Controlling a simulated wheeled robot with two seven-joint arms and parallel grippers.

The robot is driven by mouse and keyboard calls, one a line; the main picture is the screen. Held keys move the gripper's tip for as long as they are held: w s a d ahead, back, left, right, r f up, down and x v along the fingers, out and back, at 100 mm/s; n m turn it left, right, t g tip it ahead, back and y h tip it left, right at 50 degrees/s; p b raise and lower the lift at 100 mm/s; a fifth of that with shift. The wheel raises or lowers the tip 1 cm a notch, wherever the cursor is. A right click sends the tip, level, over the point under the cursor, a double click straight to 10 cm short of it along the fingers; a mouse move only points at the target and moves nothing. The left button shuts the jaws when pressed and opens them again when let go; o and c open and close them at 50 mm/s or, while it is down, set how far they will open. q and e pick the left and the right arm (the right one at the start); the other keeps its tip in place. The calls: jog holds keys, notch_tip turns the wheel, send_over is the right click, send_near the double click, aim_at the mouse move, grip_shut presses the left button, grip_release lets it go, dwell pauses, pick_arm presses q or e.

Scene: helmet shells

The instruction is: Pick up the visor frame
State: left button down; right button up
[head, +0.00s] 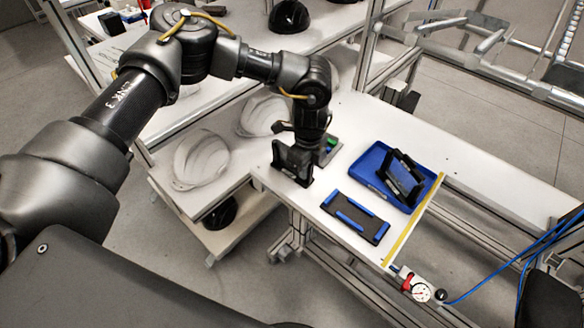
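A blue tray (368,164) lies on the right part of the white worktop. A black frame-like piece with a blue face (402,178) stands tilted in it; it may be the visor frame, but I cannot be sure. A flat black plate with blue bars (356,217) lies on the worktop in front of the tray. My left gripper (294,163) points down over the worktop, left of the tray and plate and apart from both. Its dark fingers blend together, so its opening is unclear. My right gripper is not in view.
White helmet shells (202,158) sit on the left table, and a black helmet (289,17) is at the back. A small green item (332,141) lies behind my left gripper. A yellow strip (413,219), a gauge (421,292) and blue cables (520,248) are at the right.

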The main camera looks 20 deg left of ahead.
pick_arm(q)
jog(key=shift+r, duration=0.15)
jog(key=shift+w+r, duration=0.1)
jog(key=shift+r, duration=0.5)
jog(key=s+d+r+b, duration=0.4)
jog(key=s+r, duration=0.8)
jog(key=s, duration=0.2)
jog(key=w+a+r+n, duration=0.1)
jog(key=w+a+n, duration=0.2)
jog(key=a+n, duration=0.3)
jog(key=w+a+r+n, duration=0.1)
jog(key=w+a+n, duration=0.2)
jog(key=n, duration=0.9)
jog(key=a, duration=0.3)
jog(key=shift+w+r, duration=0.3)
jog(key=shift+r, duration=0.05)
